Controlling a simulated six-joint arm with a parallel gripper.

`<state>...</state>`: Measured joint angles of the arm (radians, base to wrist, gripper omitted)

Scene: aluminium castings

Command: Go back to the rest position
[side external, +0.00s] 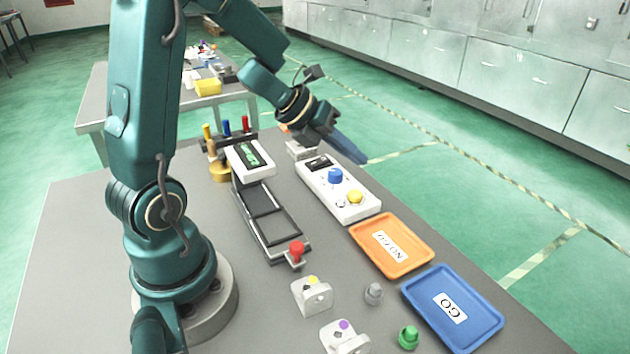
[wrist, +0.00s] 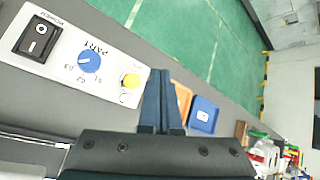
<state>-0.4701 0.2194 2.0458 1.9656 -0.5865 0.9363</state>
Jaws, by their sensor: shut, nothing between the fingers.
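My gripper (side external: 361,157) is raised over the far right edge of the table, above and beyond the white control box (side external: 350,208). Its long blue-grey fingers are shut, with nothing between them, and point down to the right. In the wrist view the fingers (wrist: 161,74) lie together in the middle of the picture, over the table edge and beside the control box. The control box has a black switch, a blue knob (side external: 335,176) and a yellow button (side external: 355,196).
An orange NO GO tray (side external: 424,245) and a blue GO tray (side external: 490,317) lie along the right edge. A black-and-grey rail fixture (side external: 268,222), a rack of coloured handles (side external: 226,128) and small grey castings (side external: 313,296) occupy the table. The air around my gripper looks clear.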

